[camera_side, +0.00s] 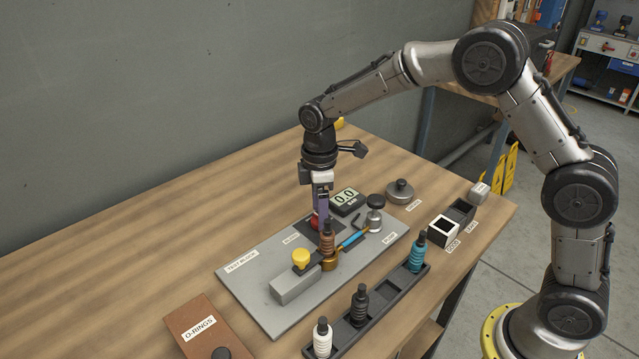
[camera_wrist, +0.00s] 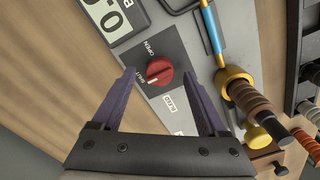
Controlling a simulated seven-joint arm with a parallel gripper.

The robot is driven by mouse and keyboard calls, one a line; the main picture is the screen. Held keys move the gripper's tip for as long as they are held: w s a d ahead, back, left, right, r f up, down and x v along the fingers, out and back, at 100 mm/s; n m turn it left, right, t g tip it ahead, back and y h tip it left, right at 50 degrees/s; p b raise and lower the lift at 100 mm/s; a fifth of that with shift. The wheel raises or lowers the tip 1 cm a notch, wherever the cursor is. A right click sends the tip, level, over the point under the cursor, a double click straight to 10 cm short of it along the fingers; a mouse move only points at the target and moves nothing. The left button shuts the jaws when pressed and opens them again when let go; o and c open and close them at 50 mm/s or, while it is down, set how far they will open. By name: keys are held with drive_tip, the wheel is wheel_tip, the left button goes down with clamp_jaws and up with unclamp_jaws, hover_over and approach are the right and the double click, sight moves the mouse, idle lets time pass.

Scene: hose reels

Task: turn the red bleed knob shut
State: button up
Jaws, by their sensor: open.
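The red bleed knob (camera_wrist: 160,72) sits on a dark square plate (camera_wrist: 172,46) marked OPEN and SHUT. A small pale mark shows on the knob's lower left, on the side of the word SHUT; its exact angle is hard to read. My gripper (camera_wrist: 159,74) is open, with one purple finger on each side of the knob and visible gaps between. In the side view my gripper (camera_side: 321,203) points straight down, close above the knob.
The grey test block board (camera_side: 245,268) carries a digital gauge (camera_side: 346,200) reading 0.0, a brown ribbed fitting (camera_side: 327,238), a yellow knob (camera_side: 301,258) and a blue-and-yellow rod (camera_side: 352,240). A black rack (camera_side: 390,296) holds ribbed fittings in front. Bare table lies at left.

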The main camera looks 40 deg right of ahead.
wheel_tip(320, 180, up, 13)
idle(0.3)
drive_tip(key=shift+f, duration=0.15)
drive_tip(key=s+d+r+m+t, duration=0.1)
drive_tip(key=s+d+r+t, duration=0.15)
drive_tip(key=s+r, duration=0.4)
drive_tip(key=s+d+r+m+t, duration=0.1)
drive_tip(key=s+d+r+m, duration=0.15)
drive_tip(key=s+r, duration=0.4)
drive_tip(key=s+d+f+m+t, duration=0.2)
drive_tip(key=s+f+m, duration=0.6)
drive_tip(key=s, duration=0.8)
wheel_tip(320, 180, down, 3)
drive_tip(key=shift+d+r, duration=0.1)
drive_tip(key=shift+d, duration=0.15)
